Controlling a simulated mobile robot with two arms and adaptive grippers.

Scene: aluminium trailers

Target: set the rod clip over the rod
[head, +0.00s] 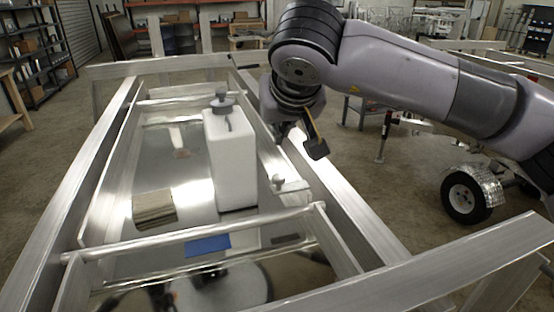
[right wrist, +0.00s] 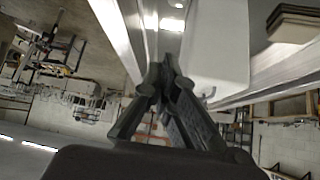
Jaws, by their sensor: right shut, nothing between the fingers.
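A round metal rod (head: 195,236) lies across the near part of the aluminium trailer frame (head: 365,222), between its side rails. A small pale piece (head: 278,181) sits on the frame beside the white tank; it may be the rod clip, but it is too small to tell. My left gripper is not in view.
A white tank (head: 230,160) with a dark cap stands inside the frame. A stack of flat brown pieces (head: 154,209) and a blue sheet (head: 207,245) lie on the shiny panel. Shelving (head: 33,55) stands at back left; a trailer wheel (head: 465,197) is at right.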

